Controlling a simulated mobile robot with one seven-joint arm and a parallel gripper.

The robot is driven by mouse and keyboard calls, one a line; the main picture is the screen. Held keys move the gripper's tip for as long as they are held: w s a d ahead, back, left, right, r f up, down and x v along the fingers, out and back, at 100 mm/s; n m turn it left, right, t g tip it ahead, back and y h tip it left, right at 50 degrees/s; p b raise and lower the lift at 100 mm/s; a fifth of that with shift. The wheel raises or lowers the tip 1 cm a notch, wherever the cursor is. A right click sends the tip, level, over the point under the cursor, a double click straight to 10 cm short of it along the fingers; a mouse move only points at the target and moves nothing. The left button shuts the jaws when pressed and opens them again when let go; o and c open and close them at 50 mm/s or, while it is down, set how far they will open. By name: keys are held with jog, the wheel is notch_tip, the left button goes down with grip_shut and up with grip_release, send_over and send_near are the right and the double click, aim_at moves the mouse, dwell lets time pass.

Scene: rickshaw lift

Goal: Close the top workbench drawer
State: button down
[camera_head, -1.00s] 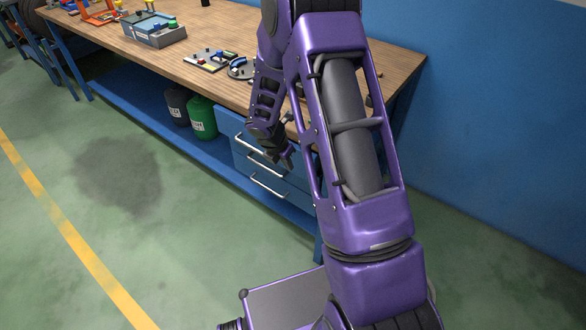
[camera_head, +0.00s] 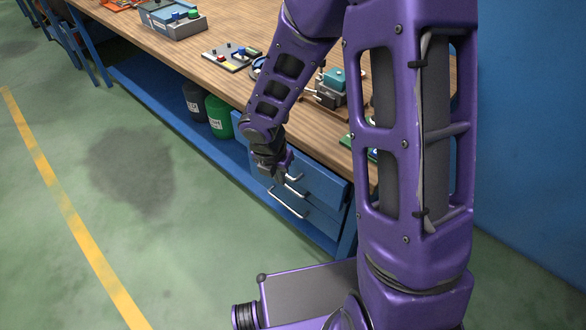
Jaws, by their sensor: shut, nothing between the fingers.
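The blue drawer unit (camera_head: 335,215) hangs under the right part of the wooden workbench. The top drawer (camera_head: 320,181) shows its front right of my gripper, and its left part is hidden by my arm. Its silver handle (camera_head: 294,179) is partly covered by my gripper. The front looks close to flush, but I cannot tell whether a small gap remains. The lower drawer's handle (camera_head: 286,206) is in plain view below. My gripper (camera_head: 282,174) is shut and empty, pointing down at the top drawer's front by the handle. I cannot tell if it touches.
The bench top (camera_head: 225,83) carries a grey-blue box (camera_head: 172,18), a small switch panel (camera_head: 230,56) and a teal-topped device (camera_head: 335,85). A green canister (camera_head: 219,118) and a dark canister (camera_head: 195,101) stand on the lower shelf. The floor in front is clear.

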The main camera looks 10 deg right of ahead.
aim_at(302, 174)
jog(key=w+d+f+b, duration=0.3)
jog(key=w+f, duration=0.2)
jog(key=f, duration=0.4)
jog(key=shift+d+f+b, duration=0.2)
jog(key=shift+d+b, duration=0.05)
jog(key=shift+b, duration=0.15)
jog(key=shift+w, duration=0.1)
jog(key=w+d+p, duration=0.1)
jog(key=d, duration=0.1)
jog(key=w+d+p, duration=0.1)
jog(key=p, duration=0.1)
jog(key=shift+w+d+r, duration=0.15)
jog(key=shift+w+d, duration=0.2)
jog(key=shift+d, duration=0.05)
jog(key=shift+w+d, duration=0.15)
jog(key=shift+d, duration=0.05)
